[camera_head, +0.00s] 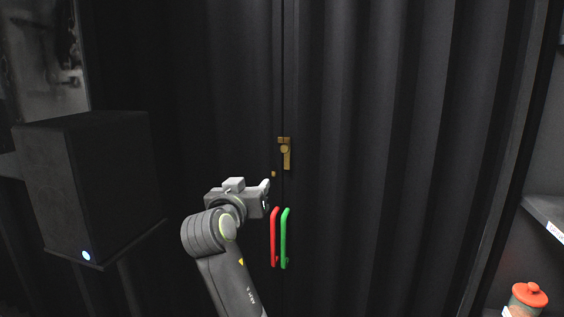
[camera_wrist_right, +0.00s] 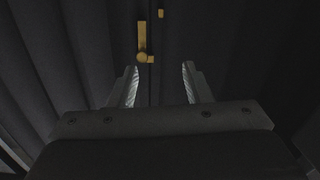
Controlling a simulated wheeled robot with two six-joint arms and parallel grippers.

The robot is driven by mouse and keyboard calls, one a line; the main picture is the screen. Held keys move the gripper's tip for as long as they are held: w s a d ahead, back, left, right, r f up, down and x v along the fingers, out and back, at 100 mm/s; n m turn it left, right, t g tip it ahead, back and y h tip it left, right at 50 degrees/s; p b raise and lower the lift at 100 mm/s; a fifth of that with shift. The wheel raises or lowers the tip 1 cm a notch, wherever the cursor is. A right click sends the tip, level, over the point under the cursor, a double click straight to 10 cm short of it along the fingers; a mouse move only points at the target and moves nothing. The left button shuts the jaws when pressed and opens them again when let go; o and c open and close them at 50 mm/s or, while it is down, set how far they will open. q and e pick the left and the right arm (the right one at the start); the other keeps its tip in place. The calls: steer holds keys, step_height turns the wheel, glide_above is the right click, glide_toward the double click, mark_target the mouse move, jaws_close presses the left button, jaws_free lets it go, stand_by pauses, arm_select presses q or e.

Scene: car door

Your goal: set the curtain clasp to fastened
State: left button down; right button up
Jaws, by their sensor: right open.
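The brass curtain clasp (camera_head: 287,156) is on the dark curtain just right of the vertical seam. Its bar hangs straight down from a round pivot. A small brass peg (camera_head: 273,174) is left of the seam, apart from the bar. My right gripper (camera_head: 266,193) is open and empty, below and left of the clasp. In the right wrist view, the clasp (camera_wrist_right: 142,36) and the peg (camera_wrist_right: 160,13) appear upside down, beyond the spread fingers of the right gripper (camera_wrist_right: 160,68). The fingers appear clear of both. My left gripper is not in view.
A red handle (camera_head: 274,238) and a green handle (camera_head: 285,238) stand upright side by side below the clasp. A black speaker box (camera_head: 95,185) stands at left. A jar with a red lid (camera_head: 528,298) is at lower right, below a shelf (camera_head: 545,212).

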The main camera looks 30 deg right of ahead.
steer(key=s+r+m+h, duration=0.1)
steer(key=s+r+m, duration=0.1)
steer(key=s+r, duration=0.15)
steer(key=p, duration=0.7)
glide_toward(284, 149)
steer(key=shift+g, duration=0.3)
steer(key=x, duration=0.8)
steer(key=shift+a+r, duration=0.1)
steer(key=shift+r, duration=0.1)
steer(key=shift+w+d+f, duration=0.1)
steer(key=shift+w+d, duration=0.3)
steer(key=shift+w, duration=0.05)
steer(key=shift+c, duration=0.3)
jaws_close()
